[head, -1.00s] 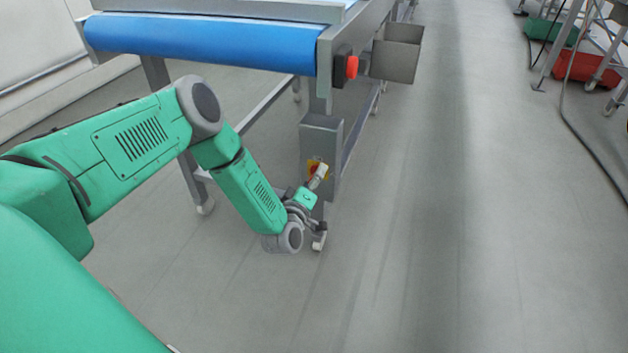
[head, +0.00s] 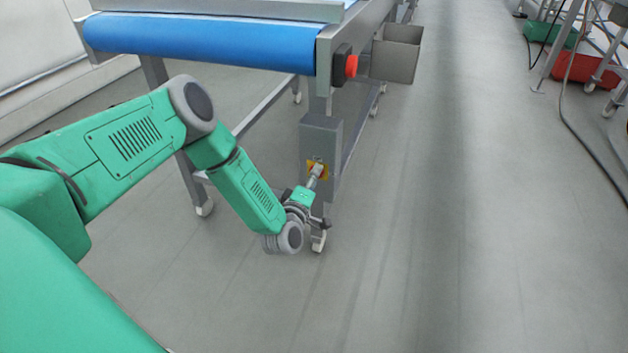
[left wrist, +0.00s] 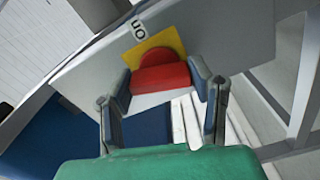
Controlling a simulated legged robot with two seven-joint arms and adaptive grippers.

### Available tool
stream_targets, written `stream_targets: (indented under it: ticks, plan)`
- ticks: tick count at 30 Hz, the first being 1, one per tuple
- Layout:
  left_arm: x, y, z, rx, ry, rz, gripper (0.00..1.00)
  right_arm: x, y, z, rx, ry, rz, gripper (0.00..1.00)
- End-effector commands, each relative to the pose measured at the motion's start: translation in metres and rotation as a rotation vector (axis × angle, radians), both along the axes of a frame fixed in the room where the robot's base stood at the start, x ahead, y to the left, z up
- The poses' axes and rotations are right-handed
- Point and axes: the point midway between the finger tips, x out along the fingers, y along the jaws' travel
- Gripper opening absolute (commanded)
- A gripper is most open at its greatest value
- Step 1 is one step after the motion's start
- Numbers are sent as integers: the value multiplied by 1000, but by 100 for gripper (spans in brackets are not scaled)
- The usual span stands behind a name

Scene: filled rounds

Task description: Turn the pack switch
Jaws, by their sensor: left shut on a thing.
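The pack switch is a red knob (left wrist: 160,78) on a yellow plate (left wrist: 150,50), fixed to the face of a grey box (head: 320,135) on the conveyor's leg. A white "ON" label (left wrist: 138,28) sits by the plate, upside down in the left wrist view. My left gripper (head: 317,172) reaches the switch from the front and below. In the left wrist view its two fingers (left wrist: 160,85) stand on either side of the red knob, shut on it. The gripper covers part of the switch in the head view. My right gripper is not in view.
The conveyor with a blue belt (head: 200,42) stands above the box. A red push button (head: 351,66) and a grey metal bin (head: 397,55) are on its side. A cable (head: 580,130) and a red case (head: 585,68) lie far right.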

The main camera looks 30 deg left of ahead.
Motion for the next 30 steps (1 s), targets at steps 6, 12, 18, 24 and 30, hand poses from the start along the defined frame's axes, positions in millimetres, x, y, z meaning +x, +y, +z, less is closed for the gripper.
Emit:
stream_targets:
  ticks: [6, 12, 18, 24, 30]
  plan:
    - [-3, 1, -5, -142, -24, 2, 19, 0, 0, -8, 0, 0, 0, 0]
    - [-3, 2, -5, -235, -46, 3, 19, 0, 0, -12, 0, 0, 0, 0]
    - [-3, 1, -5, -283, -57, 2, 19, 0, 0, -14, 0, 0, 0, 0]
    - [-3, 1, -6, -294, -57, 1, 19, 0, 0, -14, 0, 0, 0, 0]
    - [-4, 1, -6, -294, -56, 1, 19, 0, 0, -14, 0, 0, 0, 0]
